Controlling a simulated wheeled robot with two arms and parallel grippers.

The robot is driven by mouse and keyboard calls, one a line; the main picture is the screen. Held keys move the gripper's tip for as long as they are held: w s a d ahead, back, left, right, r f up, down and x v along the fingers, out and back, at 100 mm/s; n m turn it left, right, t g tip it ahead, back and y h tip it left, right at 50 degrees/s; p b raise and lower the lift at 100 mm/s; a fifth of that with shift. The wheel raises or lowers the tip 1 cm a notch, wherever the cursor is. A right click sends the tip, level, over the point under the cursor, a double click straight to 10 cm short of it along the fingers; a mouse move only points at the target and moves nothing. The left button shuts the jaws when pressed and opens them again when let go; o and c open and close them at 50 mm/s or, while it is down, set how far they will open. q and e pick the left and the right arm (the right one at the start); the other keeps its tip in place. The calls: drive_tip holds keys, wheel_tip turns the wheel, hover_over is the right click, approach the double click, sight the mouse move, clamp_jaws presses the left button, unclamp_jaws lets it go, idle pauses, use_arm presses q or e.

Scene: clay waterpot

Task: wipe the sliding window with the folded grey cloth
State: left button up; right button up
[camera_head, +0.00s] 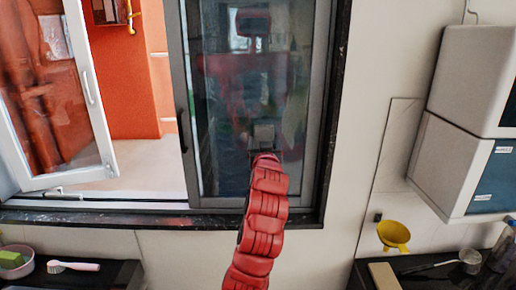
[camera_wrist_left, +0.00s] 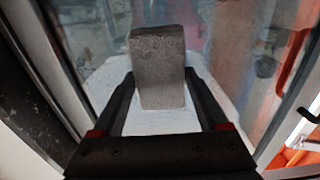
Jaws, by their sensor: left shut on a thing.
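The sliding window (camera_head: 222,110) has a dark frame and a glass pane on the right of the opening. My left arm reaches up to the lower part of the pane. My left gripper (camera_head: 263,148) is shut on the folded grey cloth (camera_head: 264,133), which sits at or very near the glass; I cannot tell if it touches. In the left wrist view the cloth (camera_wrist_left: 158,62) stands up as a thick grey block between the two dark fingers (camera_wrist_left: 160,85). A whitish patch (camera_wrist_left: 106,72) shows behind it at the glass. My right gripper is not in view.
An open white-framed casement (camera_head: 105,130) stands at the left. The dark sill (camera_head: 120,218) runs below. White boxes (camera_head: 470,110) hang on the right wall above a yellow funnel (camera_head: 394,235). A brush (camera_head: 73,266) and pink bowl (camera_head: 14,262) lie lower left.

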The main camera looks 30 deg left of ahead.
use_arm(q)
drive_tip(key=shift+s+a+b, duration=0.45)
drive_tip(key=shift+a, duration=0.4)
drive_tip(key=s+a, duration=0.1)
drive_tip(key=a, duration=0.1)
drive_tip(key=shift+s+a, duration=0.4)
drive_tip(key=shift+s+a+b, duration=0.2)
drive_tip(key=shift+s+a, duration=0.1)
drive_tip(key=shift+a, duration=0.2)
drive_tip(key=shift+s+a+b, duration=0.15)
drive_tip(key=shift+s+a, duration=0.1)
drive_tip(key=shift+a, duration=0.2)
drive_tip(key=shift+s+d, duration=0.1)
drive_tip(key=b, duration=0.1)
approach(239, 138)
